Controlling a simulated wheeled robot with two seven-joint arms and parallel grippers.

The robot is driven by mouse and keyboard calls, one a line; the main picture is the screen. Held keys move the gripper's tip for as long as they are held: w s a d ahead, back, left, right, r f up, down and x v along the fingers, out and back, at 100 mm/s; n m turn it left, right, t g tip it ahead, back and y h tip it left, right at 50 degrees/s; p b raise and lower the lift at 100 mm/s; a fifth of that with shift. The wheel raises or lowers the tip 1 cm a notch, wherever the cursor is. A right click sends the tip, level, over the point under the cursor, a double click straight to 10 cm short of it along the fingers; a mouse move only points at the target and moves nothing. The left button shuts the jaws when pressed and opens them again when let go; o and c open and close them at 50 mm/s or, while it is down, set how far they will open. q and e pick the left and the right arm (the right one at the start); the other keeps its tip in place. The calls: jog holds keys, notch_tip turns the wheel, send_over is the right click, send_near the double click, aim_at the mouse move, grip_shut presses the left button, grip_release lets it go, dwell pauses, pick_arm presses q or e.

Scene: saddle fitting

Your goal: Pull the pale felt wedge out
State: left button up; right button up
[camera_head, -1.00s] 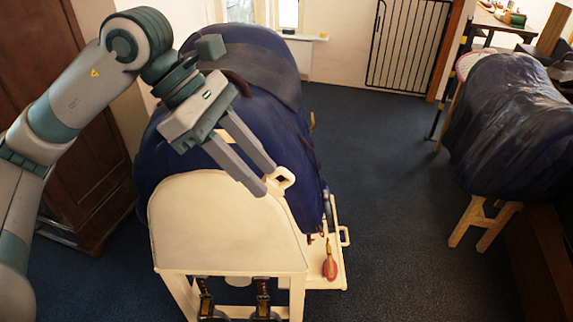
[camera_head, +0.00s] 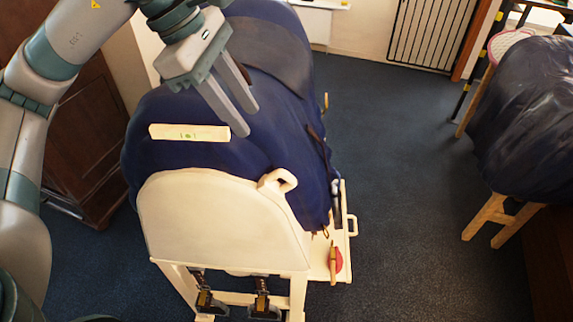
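A blue-covered saddle form (camera_head: 220,155) stands on a cream stand with a rounded front panel (camera_head: 215,215). A pale bar with a small green mark (camera_head: 189,132) lies across the blue cover just above the panel; it looks like a spirit level. A cream loop-shaped piece (camera_head: 277,181) sits at the panel's upper right edge. I cannot make out a felt wedge with certainty. My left gripper (camera_head: 247,120) is over the blue cover, to the right of the pale bar and apart from it. Its two fingers are parted, with nothing visible between them. My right gripper is not in view.
A low cream shelf (camera_head: 347,249) with a red-and-wood tool (camera_head: 335,262) juts out at the stand's right. A second, dark-covered form (camera_head: 530,120) on wooden legs stands at the right. The carpet between is clear. A dark wooden cabinet (camera_head: 85,140) stands at left.

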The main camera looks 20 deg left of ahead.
pick_arm(q)
jog(key=p, duration=0.5)
send_near(283, 171)
jog(key=x, duration=0.9)
jog(key=shift+w+d+f, duration=0.1)
jog(key=shift+d+f, duration=0.2)
jog(key=shift+f, duration=0.35)
grip_shut()
